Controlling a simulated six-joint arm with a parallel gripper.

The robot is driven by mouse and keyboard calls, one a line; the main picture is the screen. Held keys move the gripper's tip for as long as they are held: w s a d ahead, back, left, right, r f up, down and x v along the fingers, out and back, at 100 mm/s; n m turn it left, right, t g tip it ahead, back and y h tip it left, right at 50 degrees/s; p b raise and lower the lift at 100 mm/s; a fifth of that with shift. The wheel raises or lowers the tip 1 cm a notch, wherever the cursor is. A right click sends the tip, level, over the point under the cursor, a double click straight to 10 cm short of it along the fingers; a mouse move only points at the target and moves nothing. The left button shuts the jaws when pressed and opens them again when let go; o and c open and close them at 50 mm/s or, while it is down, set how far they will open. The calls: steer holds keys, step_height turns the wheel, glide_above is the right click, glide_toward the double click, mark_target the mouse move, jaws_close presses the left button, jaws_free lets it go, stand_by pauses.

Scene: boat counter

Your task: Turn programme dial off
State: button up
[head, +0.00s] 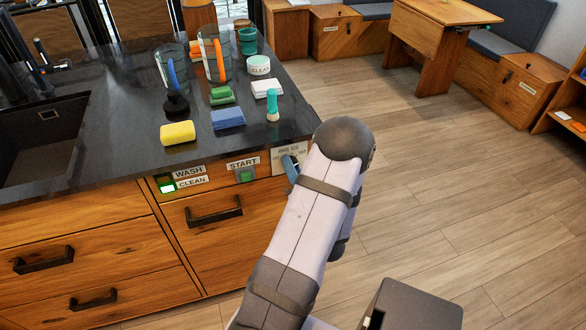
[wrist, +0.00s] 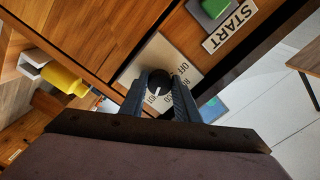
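The programme dial (wrist: 158,85) is a round black knob with a white pointer mark, on a pale label plate (wrist: 183,58) on the wooden cabinet front. The pointer is turned away from the word OFF, which is at the plate's upper right, and points towards the lettering at the bottom. My gripper (wrist: 160,86) has one dark finger on each side of the dial, with no clear gap seen between fingers and knob. In the head view my gripper (head: 290,168) is at the label plate (head: 288,157), and my arm hides part of it; the dial is hidden there.
A green START button (head: 245,175) and a lit CLEAN indicator (head: 167,188) are left of the dial. Above on the dark counter (head: 120,110) stand a yellow sponge (head: 178,133), a blue sponge (head: 228,118) and a teal-handled brush (head: 272,104). The floor at right is clear.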

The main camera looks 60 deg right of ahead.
stand_by(0.3)
steer(key=n+b, duration=1.1)
steer(key=n, duration=0.2)
steer(key=n+b, duration=1.1)
steer(key=n, duration=0.2)
steer(key=shift+s+d+n, duration=0.15)
steer(key=shift+s+n, duration=0.05)
steer(key=shift+n, duration=0.2)
steer(key=o, duration=1)
steer(key=shift+o, duration=0.2)
steer(key=shift+s+r, duration=0.1)
